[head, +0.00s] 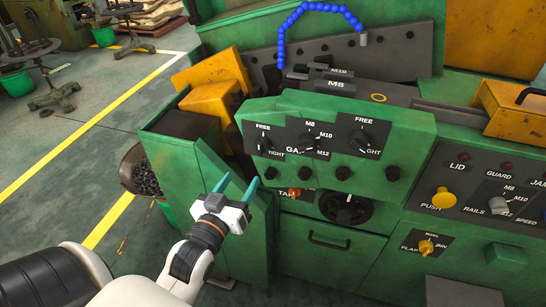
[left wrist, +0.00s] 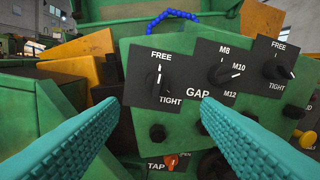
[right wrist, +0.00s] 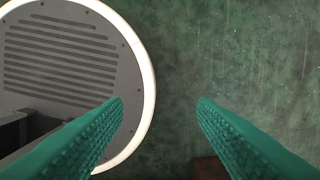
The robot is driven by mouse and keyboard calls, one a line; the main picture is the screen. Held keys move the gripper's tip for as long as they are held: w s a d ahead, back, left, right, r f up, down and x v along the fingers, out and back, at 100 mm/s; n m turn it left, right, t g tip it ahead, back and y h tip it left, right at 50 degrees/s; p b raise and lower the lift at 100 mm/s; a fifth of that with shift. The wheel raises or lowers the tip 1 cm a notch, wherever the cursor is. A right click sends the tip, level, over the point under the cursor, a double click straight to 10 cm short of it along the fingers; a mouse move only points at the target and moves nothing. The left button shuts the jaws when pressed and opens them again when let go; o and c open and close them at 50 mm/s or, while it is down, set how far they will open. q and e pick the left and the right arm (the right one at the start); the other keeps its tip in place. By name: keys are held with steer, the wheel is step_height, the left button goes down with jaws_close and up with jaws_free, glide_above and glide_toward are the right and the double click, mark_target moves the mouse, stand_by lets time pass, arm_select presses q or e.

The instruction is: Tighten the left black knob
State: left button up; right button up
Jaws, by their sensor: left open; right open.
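The left black knob (head: 264,145) sits on a dark plate marked FREE and TIGHT at the left of the green panel. In the left wrist view this knob (left wrist: 155,84) shows between and beyond my fingers, its white line pointing up toward FREE. My left gripper (head: 237,188) is open and empty, in front of the panel, below and left of the knob; its teal fingers also show in the left wrist view (left wrist: 160,110). It does not touch the knob. My right gripper (right wrist: 160,105) is open and empty, seen only in the right wrist view.
A middle GAP knob (head: 307,142) and a right FREE knob (head: 360,141) share the panel. Small black knobs (head: 343,172) line its lower edge. Below are an orange TAP switch (head: 294,192) and a black dial (head: 346,208). A bin of dark parts (head: 146,177) stands left.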

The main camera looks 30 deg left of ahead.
mark_target(258, 151)
arm_select(q)
steer(key=w+a+p, duration=0.1)
steer(key=w, duration=0.3)
steer(key=w+p, duration=0.1)
steer(key=w, duration=0.3)
steer(key=w+a, duration=0.1)
steer(key=w, duration=0.2)
steer(key=shift+w+a+f+p, duration=0.1)
steer(key=shift+w+a+p, duration=0.2)
steer(key=shift+w+p, duration=0.1)
arm_select(e)
steer(key=a+r, duration=0.2)
steer(key=r, duration=0.1)
steer(key=shift+w, duration=0.2)
arm_select(q)
steer(key=c, duration=1)
arm_select(e)
steer(key=shift+s, duration=0.1)
